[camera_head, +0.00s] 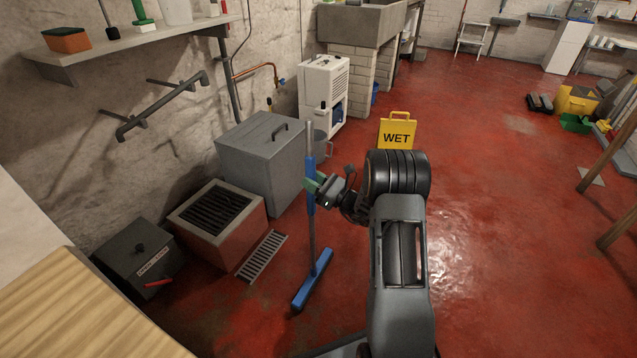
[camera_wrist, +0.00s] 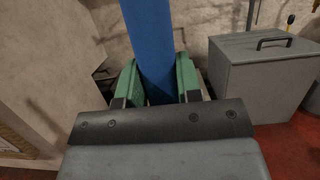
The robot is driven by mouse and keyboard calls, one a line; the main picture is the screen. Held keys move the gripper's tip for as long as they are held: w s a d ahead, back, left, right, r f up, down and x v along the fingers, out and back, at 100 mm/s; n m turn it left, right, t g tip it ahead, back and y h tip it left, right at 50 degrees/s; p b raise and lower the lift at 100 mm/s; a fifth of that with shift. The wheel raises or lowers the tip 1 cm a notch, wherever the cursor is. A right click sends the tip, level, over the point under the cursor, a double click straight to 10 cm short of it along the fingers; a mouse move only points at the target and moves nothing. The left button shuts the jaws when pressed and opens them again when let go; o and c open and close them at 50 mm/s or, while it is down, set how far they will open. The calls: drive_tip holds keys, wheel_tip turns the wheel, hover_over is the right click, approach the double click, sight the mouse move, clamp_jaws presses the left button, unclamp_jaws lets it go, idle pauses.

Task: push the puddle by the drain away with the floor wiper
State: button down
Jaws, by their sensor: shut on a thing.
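The floor wiper (camera_head: 311,238) has a grey pole with a blue grip and a wide blue head (camera_head: 312,281). My gripper (camera_head: 313,185) is shut on the blue grip, and the pole stands nearly upright. In the wrist view the green fingers of my gripper (camera_wrist: 160,82) press both sides of the blue grip (camera_wrist: 147,38). The wiper head is at the floor, just right of the drain grate (camera_head: 262,256); I cannot tell whether it touches. The red floor is glossy, and I cannot make out a clear puddle edge by the drain.
A grey lidded box (camera_head: 262,165), a block with a dark grate (camera_head: 215,212) and a dark labelled box (camera_head: 140,258) stand along the left wall. A yellow WET sign (camera_head: 397,132) stands behind my arm. A wooden top (camera_head: 80,315) fills the near left corner. Open floor lies right.

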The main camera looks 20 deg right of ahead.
drive_tip(key=shift+a+f, duration=0.15)
drive_tip(key=shift+w+a, duration=1.8)
drive_tip(key=shift+w, duration=0.2)
drive_tip(key=shift+w+a, duration=0.1)
drive_tip(key=w+a+b, duration=0.2)
drive_tip(key=w+a, duration=0.4)
drive_tip(key=w, duration=0.1)
drive_tip(key=shift+w+a+r+b, duration=0.15)
drive_tip(key=shift+a+r+b, duration=0.1)
drive_tip(key=shift+b, duration=0.05)
